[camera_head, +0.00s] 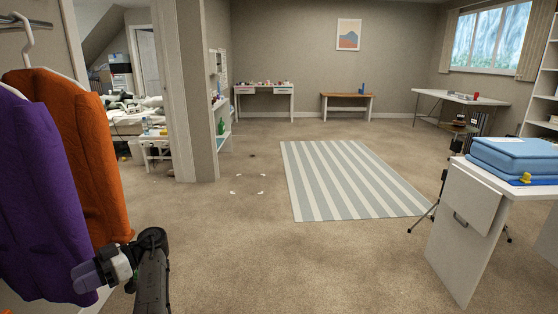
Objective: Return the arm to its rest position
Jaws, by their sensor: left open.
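My left arm comes up from the bottom edge at the lower left of the head view. Its left gripper (88,275) points left, in front of the lower part of a purple garment (38,190). The gripper is open, and I see nothing held in it. I cannot tell whether it touches the cloth. My right arm and right gripper are out of view.
An orange garment (80,140) hangs beside the purple one, close to my left arm. A white desk (470,215) with folded blue cloth (515,155) stands at the right. A striped rug (350,180) lies ahead. The carpet (230,260) in front is mostly clear.

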